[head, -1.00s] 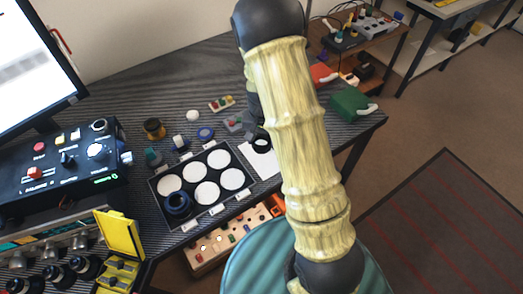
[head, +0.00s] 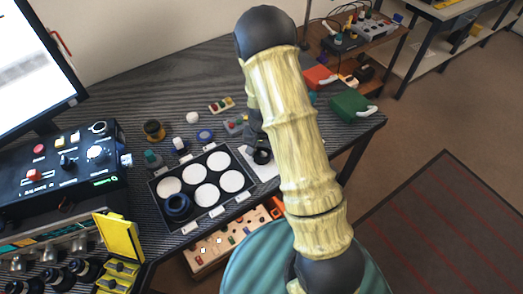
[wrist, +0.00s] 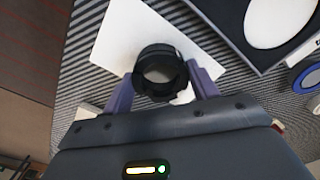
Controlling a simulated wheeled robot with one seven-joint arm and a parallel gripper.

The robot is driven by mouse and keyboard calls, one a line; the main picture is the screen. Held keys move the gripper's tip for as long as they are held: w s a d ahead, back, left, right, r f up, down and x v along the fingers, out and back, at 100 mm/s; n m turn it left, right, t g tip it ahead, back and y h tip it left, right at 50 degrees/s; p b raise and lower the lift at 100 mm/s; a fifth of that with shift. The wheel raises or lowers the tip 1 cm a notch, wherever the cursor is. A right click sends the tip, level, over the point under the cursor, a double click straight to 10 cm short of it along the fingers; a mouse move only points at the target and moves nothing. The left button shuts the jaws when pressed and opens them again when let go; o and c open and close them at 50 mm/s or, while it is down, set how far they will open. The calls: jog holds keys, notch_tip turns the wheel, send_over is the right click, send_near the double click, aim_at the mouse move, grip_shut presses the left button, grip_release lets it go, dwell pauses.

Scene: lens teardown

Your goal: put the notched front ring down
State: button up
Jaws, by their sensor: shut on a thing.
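The notched front ring (wrist: 159,71) is a black ring held between the two purple fingers of my gripper (wrist: 162,88) in the wrist view. My gripper is shut on it. A white sheet (wrist: 122,36) on the striped bench lies behind the ring in that view; I cannot tell whether the ring touches it. In the head view the ring (head: 262,157) shows as a small dark round shape over the white sheet (head: 258,171), just left of my arm. My arm hides most of the gripper there.
A black tray (head: 207,208) with round white pads stands left of the sheet. A dark ring (head: 178,205) sits on its front left pad. Small parts, including a blue ring (head: 205,135), lie behind the tray. A green object (head: 350,104) is at the bench's right end.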

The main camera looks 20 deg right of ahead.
jog(key=shift+f, duration=0.2)
jog(key=o, duration=1.2)
jog(key=shift+r, duration=0.1)
notch_tip(320, 180, up, 12)
jog(key=shift+r, duration=0.15)
